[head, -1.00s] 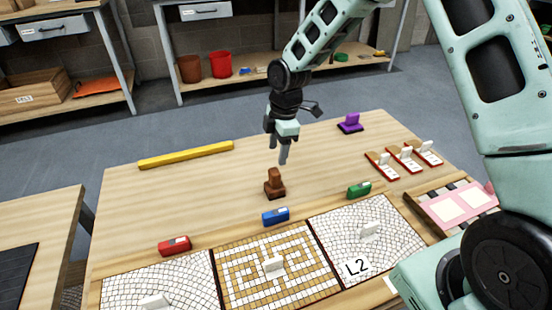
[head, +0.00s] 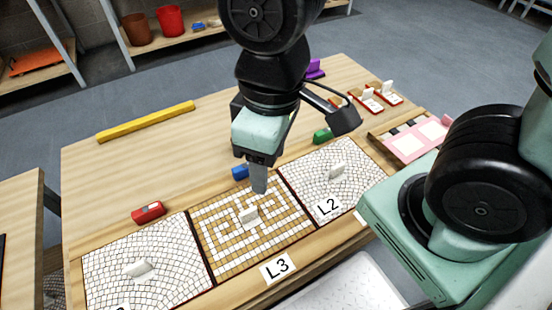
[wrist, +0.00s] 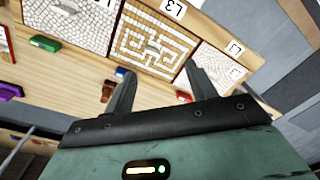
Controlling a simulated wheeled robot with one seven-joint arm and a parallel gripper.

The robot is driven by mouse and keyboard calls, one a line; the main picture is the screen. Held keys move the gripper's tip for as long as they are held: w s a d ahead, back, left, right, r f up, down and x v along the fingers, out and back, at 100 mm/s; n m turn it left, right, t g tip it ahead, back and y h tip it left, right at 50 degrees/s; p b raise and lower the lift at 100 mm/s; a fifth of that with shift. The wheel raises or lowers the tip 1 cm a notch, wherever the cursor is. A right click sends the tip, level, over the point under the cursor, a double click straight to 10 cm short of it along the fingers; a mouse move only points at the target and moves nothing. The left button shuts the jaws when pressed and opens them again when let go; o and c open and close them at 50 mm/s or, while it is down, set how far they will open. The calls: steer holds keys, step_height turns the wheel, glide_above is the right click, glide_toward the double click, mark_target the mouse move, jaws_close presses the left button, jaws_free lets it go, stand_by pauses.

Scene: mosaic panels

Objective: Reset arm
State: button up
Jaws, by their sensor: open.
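My gripper (head: 259,190) is above the middle mosaic panel, labelled L3 (head: 290,232), in the head view. In the wrist view my gripper (wrist: 155,85) has its two fingers apart with nothing between them. The L3 panel (wrist: 125,40) shows beyond the fingers, with a tan and white maze pattern and a white handle (head: 248,215). A blue block (head: 240,172) is just behind the panel, partly hidden by my gripper. The brown stamp-like block is hidden behind my arm in the head view.
A left panel (head: 110,262) and the L2 panel (head: 355,165) flank the middle one. A red block (head: 148,212), a green block (head: 322,136) and a yellow bar (head: 147,121) lie on the table. A pink tray (head: 402,143) is at the right.

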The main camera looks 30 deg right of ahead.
steer(key=shift+s+d+m, duration=0.2)
steer(key=shift+s+m, duration=0.1)
steer(key=shift+s, duration=0.4)
step_height(320, 180, up, 18)
steer(key=p, duration=1.8)
